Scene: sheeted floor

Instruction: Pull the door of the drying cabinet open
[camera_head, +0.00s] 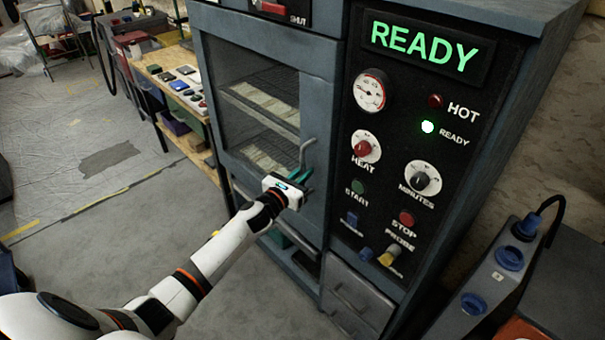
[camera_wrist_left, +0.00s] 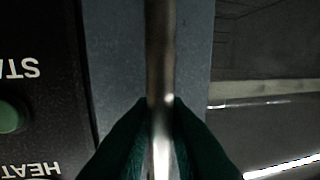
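The drying cabinet stands in the middle of the head view, with a grey-blue door (camera_head: 314,210) on its left side. The door has a glass window (camera_head: 262,110) with wire racks behind it, and it looks shut. A vertical metal handle (camera_head: 304,150) is on the door's right edge. My left gripper (camera_head: 301,174) is at this handle. In the left wrist view its dark green fingers lie on both sides of the handle bar (camera_wrist_left: 160,60) and seem to touch it. The fingers and body of the gripper hide the handle's lower part. My right gripper is not in view.
The control panel (camera_head: 408,150) right of the door shows a green READY sign (camera_head: 425,46) and a lit green lamp. A workbench (camera_head: 172,78) with small items stands left of the cabinet. Drawers (camera_head: 355,296) sit below. The floor at left front is clear.

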